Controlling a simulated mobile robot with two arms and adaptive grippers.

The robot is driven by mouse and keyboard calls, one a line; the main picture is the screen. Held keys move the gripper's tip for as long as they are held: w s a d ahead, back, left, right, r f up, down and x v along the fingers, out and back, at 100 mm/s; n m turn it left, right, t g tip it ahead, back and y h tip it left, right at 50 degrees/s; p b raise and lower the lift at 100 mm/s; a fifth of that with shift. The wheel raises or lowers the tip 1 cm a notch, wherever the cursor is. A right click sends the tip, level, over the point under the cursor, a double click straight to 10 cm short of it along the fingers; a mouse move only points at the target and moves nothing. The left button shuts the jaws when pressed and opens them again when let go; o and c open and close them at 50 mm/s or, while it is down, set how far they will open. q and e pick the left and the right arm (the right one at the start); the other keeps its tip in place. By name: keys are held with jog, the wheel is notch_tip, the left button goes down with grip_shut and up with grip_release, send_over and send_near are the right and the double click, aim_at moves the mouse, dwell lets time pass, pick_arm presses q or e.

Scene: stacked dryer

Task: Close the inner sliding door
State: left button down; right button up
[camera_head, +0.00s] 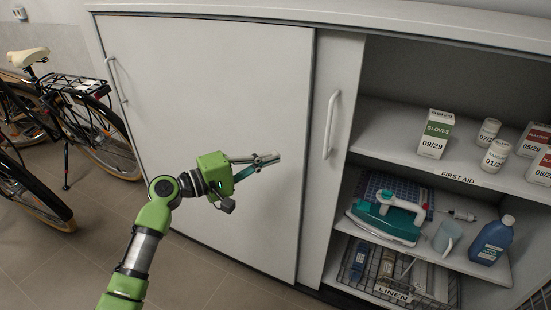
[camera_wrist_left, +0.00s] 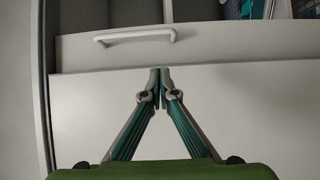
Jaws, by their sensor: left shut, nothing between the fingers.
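The inner sliding door (camera_head: 342,75) is a light grey panel, mostly behind the outer door (camera_head: 220,80). Only a strip of it shows, with a white vertical handle (camera_head: 330,125). The cabinet stands open to the right of this strip. In the left wrist view, the inner door (camera_wrist_left: 240,45) and its handle (camera_wrist_left: 135,35) lie beyond the edge of the outer door (camera_wrist_left: 250,110). My left gripper (camera_head: 277,158) is shut and empty in front of the outer door, left of the handle and apart from it. In the wrist view, its fingertips (camera_wrist_left: 160,72) meet near that edge. My right gripper is not in view.
The open side has a shelf with a gloves box (camera_head: 435,133) and white bottles (camera_head: 495,155). Below are an iron (camera_head: 385,222), a blue bottle (camera_head: 491,240) and a wire linen basket (camera_head: 445,290). Bicycles (camera_head: 75,110) stand at the left. Floor is clear before the outer door.

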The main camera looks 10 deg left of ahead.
pick_arm(q)
jog(key=s+d+x, duration=0.1)
jog(key=s+x, duration=0.1)
jog(key=x, duration=0.8)
jog(key=shift+w+d, duration=0.25)
jog(key=shift+d, duration=0.35)
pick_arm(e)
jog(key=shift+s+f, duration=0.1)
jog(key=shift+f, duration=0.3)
pick_arm(q)
jog(key=shift+f, duration=0.1)
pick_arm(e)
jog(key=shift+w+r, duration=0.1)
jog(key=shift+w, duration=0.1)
